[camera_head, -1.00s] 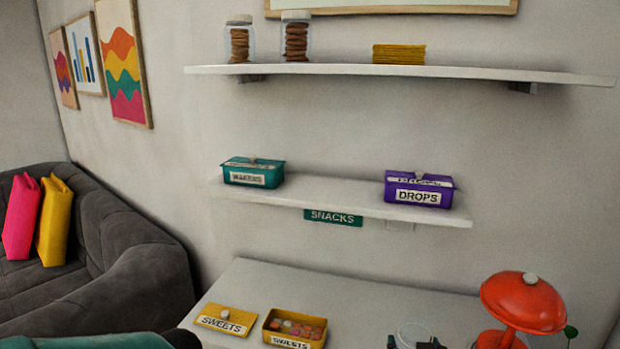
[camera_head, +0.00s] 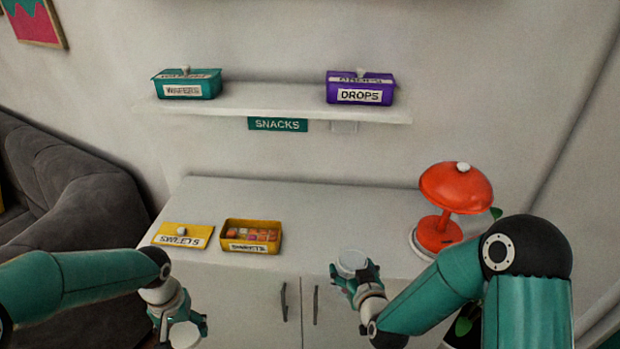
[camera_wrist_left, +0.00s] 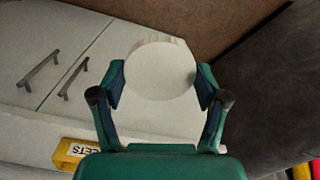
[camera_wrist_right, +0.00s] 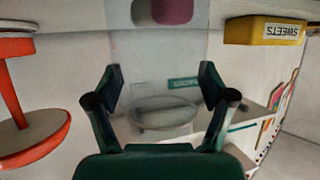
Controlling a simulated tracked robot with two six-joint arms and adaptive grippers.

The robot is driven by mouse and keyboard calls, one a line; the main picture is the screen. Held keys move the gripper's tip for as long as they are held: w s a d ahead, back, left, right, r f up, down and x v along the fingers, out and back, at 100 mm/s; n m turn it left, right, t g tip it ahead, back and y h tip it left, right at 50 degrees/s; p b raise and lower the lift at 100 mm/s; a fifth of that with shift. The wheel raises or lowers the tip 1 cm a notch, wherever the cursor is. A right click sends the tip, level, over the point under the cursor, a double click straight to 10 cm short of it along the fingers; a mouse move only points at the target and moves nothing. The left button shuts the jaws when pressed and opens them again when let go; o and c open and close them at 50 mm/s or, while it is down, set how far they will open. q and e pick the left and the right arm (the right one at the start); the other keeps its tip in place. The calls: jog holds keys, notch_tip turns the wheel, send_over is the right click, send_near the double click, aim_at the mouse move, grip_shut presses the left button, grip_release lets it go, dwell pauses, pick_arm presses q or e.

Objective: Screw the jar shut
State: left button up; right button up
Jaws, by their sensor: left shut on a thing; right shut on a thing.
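My left gripper (camera_head: 183,312) is shut on a white round lid (camera_head: 186,335), low in front of the cabinet at the bottom of the head view. In the left wrist view the lid (camera_wrist_left: 160,68) sits between both fingers as a pale disc. My right gripper (camera_head: 354,278) is shut on a clear glass jar (camera_head: 351,261), held in front of the cabinet's top edge. In the right wrist view the see-through jar (camera_wrist_right: 150,88) stands between the fingers. The lid and jar are well apart.
An open yellow sweets box (camera_head: 252,248), its lid (camera_head: 183,237) and a red lamp (camera_head: 440,235) stand on the white cabinet top (camera_head: 330,200). A shelf (camera_head: 270,103) above bears a teal box (camera_head: 187,84) and a purple box (camera_head: 360,90). The space between my grippers is clear.

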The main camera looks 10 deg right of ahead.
jog(key=shift+a, duration=0.1)
jog(key=s+a+f+n+g+y, duration=0.1)
jog(key=s+a+n+y, duration=0.3)
jog(key=a, duration=0.3)
jog(key=s+a+n+g+y, duration=0.2)
jog(key=s+a+n+y, duration=0.2)
jog(key=a, duration=0.4)
jog(key=shift+s+f+y, duration=0.35)
jog(key=shift+s+y, duration=0.05)
jog(key=shift+s, duration=0.1)
pick_arm(q)
jog(key=shift+s+a+m, duration=0.1)
jog(key=shift+s+m, duration=0.3)
jog(key=shift+s, duration=0.05)
jog(key=r, duration=0.1)
jog(key=d+r+m, duration=0.1)
jog(key=w+d+r+m, duration=0.1)
jog(key=r, duration=0.1)
jog(key=shift+w, duration=0.1)
jog(key=d+r+m, duration=0.2)
jog(key=d+r, duration=0.3)
jog(key=d, duration=0.6)
jog(key=s+d+r+m, duration=0.1)
jog(key=d+r+m, duration=0.2)
jog(key=d, duration=0.8)
notch_tip(320, 180, up, 2)
jog(key=shift+s+d+r+m, duration=0.15)
jog(key=shift+s+m, duration=0.15)
